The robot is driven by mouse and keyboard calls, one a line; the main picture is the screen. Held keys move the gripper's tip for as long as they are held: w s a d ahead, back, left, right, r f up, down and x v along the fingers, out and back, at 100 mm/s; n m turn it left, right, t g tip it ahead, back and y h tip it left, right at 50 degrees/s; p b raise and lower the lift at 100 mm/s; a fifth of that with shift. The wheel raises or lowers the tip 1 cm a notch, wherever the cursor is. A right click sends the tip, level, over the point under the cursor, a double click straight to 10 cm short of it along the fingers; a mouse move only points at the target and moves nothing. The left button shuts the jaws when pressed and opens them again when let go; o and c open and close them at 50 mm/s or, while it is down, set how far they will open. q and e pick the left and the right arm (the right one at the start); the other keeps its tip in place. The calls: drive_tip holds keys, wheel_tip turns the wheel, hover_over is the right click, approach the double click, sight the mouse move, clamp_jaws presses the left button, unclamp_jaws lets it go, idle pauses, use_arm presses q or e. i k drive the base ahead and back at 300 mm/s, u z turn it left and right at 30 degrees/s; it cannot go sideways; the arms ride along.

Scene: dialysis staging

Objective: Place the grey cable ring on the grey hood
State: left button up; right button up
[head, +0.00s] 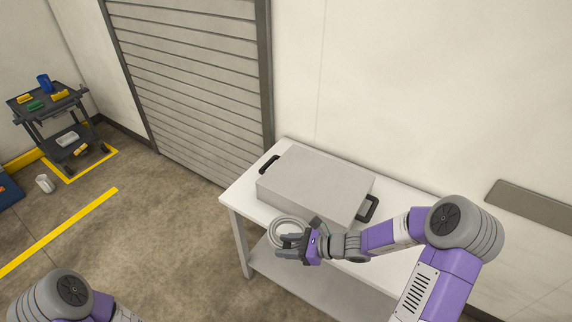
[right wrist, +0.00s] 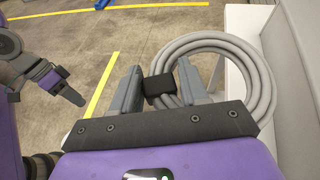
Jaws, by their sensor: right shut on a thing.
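The grey cable ring (head: 288,219) is a coil of several loops with a black strap. My right gripper (head: 281,247) is shut on it at the strap, as the right wrist view shows (right wrist: 160,84). The ring (right wrist: 263,82) is held near the front left edge of the white table, in front of the hood and apart from its top. The grey hood (head: 318,172) is a flat-topped box with black handles on two ends; a grey side likely belonging to it shows in the right wrist view (right wrist: 299,50). My left gripper (right wrist: 68,92) appears partly at the left there; its jaws are unclear.
The white table (head: 241,194) stands against the wall, with a lower shelf (head: 300,282) beneath. Little bare tabletop surrounds the hood. A dark cart (head: 50,107) with small coloured items stands far left. A shutter (head: 190,80) is behind, and open floor lies left.

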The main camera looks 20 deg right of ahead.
sight(324, 182)
drive_tip(key=z, duration=0.45)
drive_tip(key=i, duration=1)
drive_tip(key=z, duration=0.7)
